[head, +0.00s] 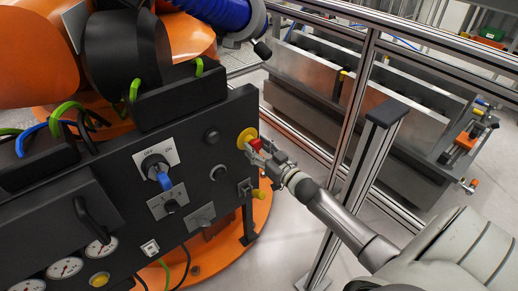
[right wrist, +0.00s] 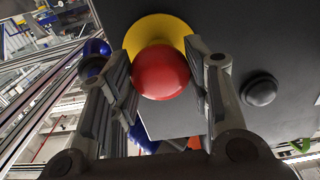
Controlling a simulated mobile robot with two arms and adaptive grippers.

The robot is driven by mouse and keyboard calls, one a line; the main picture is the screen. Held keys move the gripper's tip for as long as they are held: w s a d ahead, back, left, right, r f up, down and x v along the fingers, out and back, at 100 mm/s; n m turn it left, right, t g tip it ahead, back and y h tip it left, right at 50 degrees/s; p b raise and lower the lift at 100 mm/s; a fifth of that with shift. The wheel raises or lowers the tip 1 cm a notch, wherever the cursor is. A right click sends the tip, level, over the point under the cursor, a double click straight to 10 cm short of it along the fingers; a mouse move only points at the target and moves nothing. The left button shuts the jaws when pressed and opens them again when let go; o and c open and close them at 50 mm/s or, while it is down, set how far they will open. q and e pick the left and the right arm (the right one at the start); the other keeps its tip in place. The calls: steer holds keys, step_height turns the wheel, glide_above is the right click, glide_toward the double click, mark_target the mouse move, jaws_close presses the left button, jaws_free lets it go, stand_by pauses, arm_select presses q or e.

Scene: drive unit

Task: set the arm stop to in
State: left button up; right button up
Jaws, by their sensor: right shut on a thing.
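The arm stop is a red mushroom button (head: 256,144) on a yellow round plate (head: 245,135), at the right end of the black panel. My right gripper (head: 264,154) reaches it from the lower right and is shut on the button. In the right wrist view the red button (right wrist: 160,73) sits between the two fingers, with the yellow plate (right wrist: 157,29) behind it. I cannot tell whether the button is pressed in or out. My left gripper is not in view.
The black panel (head: 110,207) carries an OFF/ON rotary switch (head: 156,166), black knobs (head: 212,135), gauges (head: 65,267) and a yellow-tipped lever (head: 257,193) just below the stop. An aluminium post (head: 368,165) stands close to the right of my arm. Orange robot parts (head: 185,33) rise behind the panel.

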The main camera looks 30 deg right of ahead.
steer(key=shift+w, duration=0.65)
steer(key=o, duration=1.1)
steer(key=shift+r, duration=0.1)
steer(key=shift+c, duration=0.2)
steer(key=o, duration=0.4)
steer(key=shift+w, duration=0.1)
steer(key=s, duration=0.8)
steer(key=s+d, duration=0.1)
steer(key=s, duration=0.3)
steer(key=shift+f, duration=0.2)
